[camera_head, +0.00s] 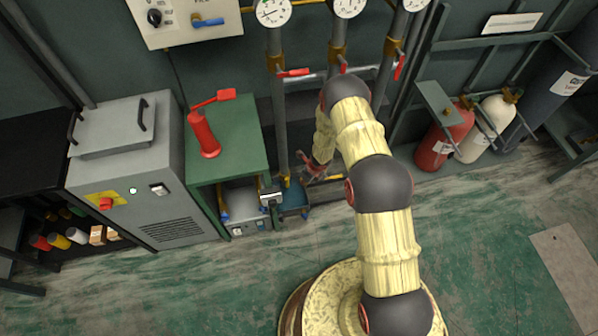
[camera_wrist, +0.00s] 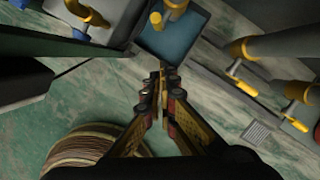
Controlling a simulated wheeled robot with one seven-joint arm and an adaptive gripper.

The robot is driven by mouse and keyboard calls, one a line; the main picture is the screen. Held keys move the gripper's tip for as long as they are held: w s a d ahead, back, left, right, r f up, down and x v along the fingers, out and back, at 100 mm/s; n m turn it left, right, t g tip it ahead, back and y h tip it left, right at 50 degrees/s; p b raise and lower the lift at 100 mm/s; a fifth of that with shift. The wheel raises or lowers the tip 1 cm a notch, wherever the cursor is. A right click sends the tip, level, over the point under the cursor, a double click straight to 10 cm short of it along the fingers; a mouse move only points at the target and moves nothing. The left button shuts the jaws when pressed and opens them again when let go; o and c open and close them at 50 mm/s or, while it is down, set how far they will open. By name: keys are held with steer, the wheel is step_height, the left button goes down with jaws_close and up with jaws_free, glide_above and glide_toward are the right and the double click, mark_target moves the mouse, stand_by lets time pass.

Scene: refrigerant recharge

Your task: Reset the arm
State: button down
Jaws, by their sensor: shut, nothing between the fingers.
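My arm is bent forward from its base, with the middle links raised toward the wall pipes. My gripper (camera_head: 312,166) is low in front of the pipes, just right of the green table, and partly hidden by my own arm. In the wrist view my gripper (camera_wrist: 164,82) has its fingertips together and holds nothing. The fingertips point toward a small blue-grey tray (camera_wrist: 175,38) near the floor, which also shows in the head view (camera_head: 292,198). I cannot tell how far the fingers are from it.
The green table (camera_head: 228,140) bears a red pump-like tool (camera_head: 203,134). Vertical pipes with red-handled valves (camera_head: 293,73) and gauges rise behind. A red cylinder (camera_head: 443,138) and a white cylinder (camera_head: 488,128) stand at right. A grey machine (camera_head: 130,170) stands left.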

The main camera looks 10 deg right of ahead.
steer(key=shift+r, duration=0.1)
steer(key=s+d+m+g+h, duration=0.1)
steer(key=s+d+m+h, duration=0.2)
steer(key=s+d+m, duration=0.65)
step_height(320, 180, up, 16)
steer(key=d+m+g+h, duration=0.2)
steer(key=m, duration=1.4)
steer(key=s+a+r+m+t+y, duration=0.1)
steer(key=s+r+m, duration=0.4)
steer(key=r, duration=1.1)
steer(key=s+a+r+m+t+y, duration=0.1)
steer(key=s+a+r+m+t, duration=0.2)
steer(key=s+r, duration=0.7)
steer(key=s+a+r+m+t+y, duration=0.1)
steer(key=s+a+r+m, duration=0.5)
steer(key=r, duration=1.6)
steer(key=s+m+t, duration=0.1)
steer(key=s+m, duration=0.1)
steer(key=m, duration=0.1)
steer(key=shift+r, duration=0.4)
